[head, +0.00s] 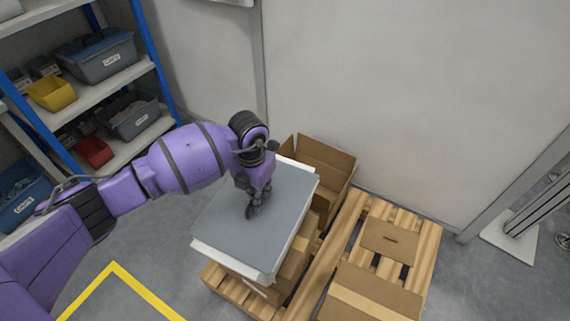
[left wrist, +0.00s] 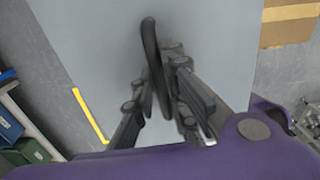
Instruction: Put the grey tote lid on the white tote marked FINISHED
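The grey tote lid (head: 222,218) is a flat panel lying over the white tote (head: 226,260) in the head view. White edges of the tote show past the lid at the front and upper right, so the lid looks a little askew; I cannot tell whether it is fully seated. My left gripper (head: 252,208) points down at the lid's middle. In the left wrist view, its fingers (left wrist: 160,95) close in on both sides of the lid's black loop handle (left wrist: 150,45). The tote's lettering is not readable. My right gripper is not in view.
A blue-framed shelf (head: 150,50) with bins stands at left. A wall is behind. A yellow floor line (head: 140,289) marks clear floor in front.

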